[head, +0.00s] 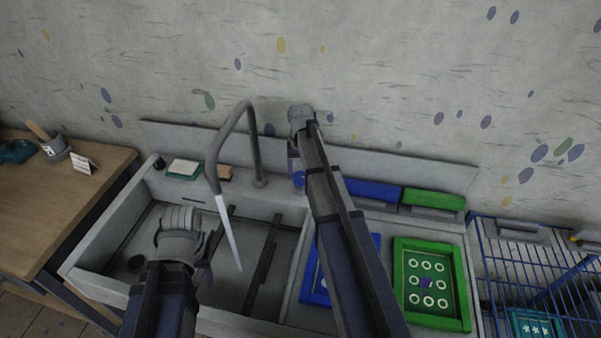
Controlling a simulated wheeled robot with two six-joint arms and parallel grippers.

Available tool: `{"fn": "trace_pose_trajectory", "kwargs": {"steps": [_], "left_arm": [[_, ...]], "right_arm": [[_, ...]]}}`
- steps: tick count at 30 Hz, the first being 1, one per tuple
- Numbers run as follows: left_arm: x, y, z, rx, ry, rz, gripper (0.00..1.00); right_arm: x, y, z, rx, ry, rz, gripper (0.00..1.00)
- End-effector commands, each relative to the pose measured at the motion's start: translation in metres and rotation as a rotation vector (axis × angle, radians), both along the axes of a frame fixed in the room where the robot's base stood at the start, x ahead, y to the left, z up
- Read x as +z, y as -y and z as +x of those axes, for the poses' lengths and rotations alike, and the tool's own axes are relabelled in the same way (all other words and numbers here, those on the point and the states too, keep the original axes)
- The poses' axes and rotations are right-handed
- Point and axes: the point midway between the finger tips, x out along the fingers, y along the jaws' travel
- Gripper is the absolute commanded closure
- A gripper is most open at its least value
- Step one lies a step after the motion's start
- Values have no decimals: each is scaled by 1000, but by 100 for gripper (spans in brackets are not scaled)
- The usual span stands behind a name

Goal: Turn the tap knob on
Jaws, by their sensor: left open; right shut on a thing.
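The grey curved tap (250,125) stands on the back ledge of the sink (105,285). A pale stream of water (229,245) runs down from its spout into the basin. I cannot make out the tap knob. My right gripper (297,150) is right of the tap, near the back wall. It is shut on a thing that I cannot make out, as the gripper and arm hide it. A small blue patch (299,180) shows just below it. My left gripper (207,262) is open over the front of the basin, left of the water and apart from the tap.
A green frame (402,270) and a blue frame (319,293) lie on the right counter. A blue block (373,191) and a green block (433,200) sit behind. A wooden table (60,200) is left, a blue wire rack (500,265) right.

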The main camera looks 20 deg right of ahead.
Motion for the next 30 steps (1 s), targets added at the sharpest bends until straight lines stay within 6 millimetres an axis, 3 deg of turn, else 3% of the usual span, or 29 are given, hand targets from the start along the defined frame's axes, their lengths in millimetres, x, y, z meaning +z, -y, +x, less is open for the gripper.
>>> {"fn": "trace_pose_trajectory", "kwargs": {"steps": [15,30], "left_arm": [[0,0,0,0,0,0,50],[0,0,0,0,0,0,50]], "right_arm": [[0,0,0,392,1,0,90],[0,0,1,517,1,0,90]]}}
